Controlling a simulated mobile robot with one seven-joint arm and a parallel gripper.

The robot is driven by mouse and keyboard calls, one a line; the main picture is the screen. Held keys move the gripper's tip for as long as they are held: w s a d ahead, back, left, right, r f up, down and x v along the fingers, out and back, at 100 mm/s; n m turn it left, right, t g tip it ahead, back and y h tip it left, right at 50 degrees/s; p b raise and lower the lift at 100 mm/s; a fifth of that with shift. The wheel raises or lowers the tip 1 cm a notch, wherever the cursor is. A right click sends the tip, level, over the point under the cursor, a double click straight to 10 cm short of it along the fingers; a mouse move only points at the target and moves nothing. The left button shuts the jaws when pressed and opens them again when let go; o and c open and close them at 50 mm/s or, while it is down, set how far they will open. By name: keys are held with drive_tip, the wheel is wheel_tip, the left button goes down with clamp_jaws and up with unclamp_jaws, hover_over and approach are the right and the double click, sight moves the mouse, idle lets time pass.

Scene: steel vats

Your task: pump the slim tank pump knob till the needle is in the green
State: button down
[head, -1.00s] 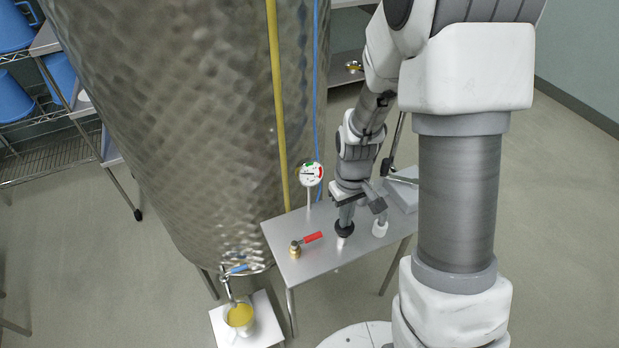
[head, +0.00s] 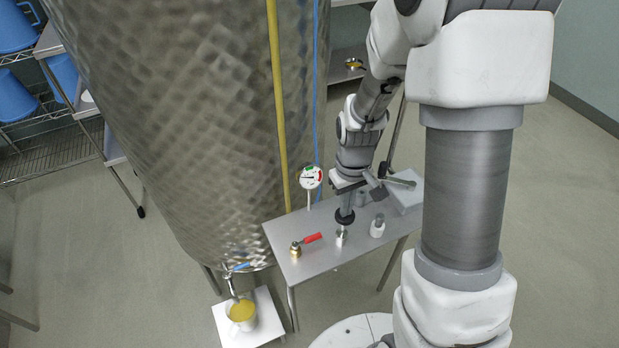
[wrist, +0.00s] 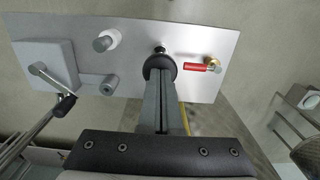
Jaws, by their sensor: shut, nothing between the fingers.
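The black pump knob (head: 345,216) stands raised above a small metal cylinder (head: 341,237) on the steel side table. It also shows in the wrist view (wrist: 160,66), with a bit of metal beyond it. My gripper (head: 347,205) points down with its fingers together, right over the knob and seeming to touch its top. Its closed fingers (wrist: 163,82) hide part of the knob in the wrist view. The round white gauge (head: 311,177) stands on a post at the table's back, with green at its top and red at its right. The needle is too small to read surely.
A red-handled brass valve (head: 305,243) sits left of the pump, a pale cylinder (head: 377,228) right of it. A grey box with a crank (wrist: 45,68) is at the table's end. The big steel vat (head: 190,120) stands behind; a yellow-filled cup (head: 241,312) is at front left.

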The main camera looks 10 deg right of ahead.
sight(343, 230)
drive_tip(key=shift+f, duration=0.1)
wheel_tip(343, 230, down, 6)
drive_tip(key=b, duration=0.5)
wheel_tip(343, 230, up, 6)
drive_tip(key=p, duration=0.4)
drive_tip(key=shift+r+p, duration=0.2)
drive_tip(key=shift+p, duration=0.15)
drive_tip(key=shift+f, duration=0.1)
wheel_tip(343, 230, down, 6)
drive_tip(key=b, duration=0.5)
wheel_tip(343, 230, up, 6)
drive_tip(key=p, duration=0.4)
drive_tip(key=shift+p, duration=0.3)
idle(0.5)
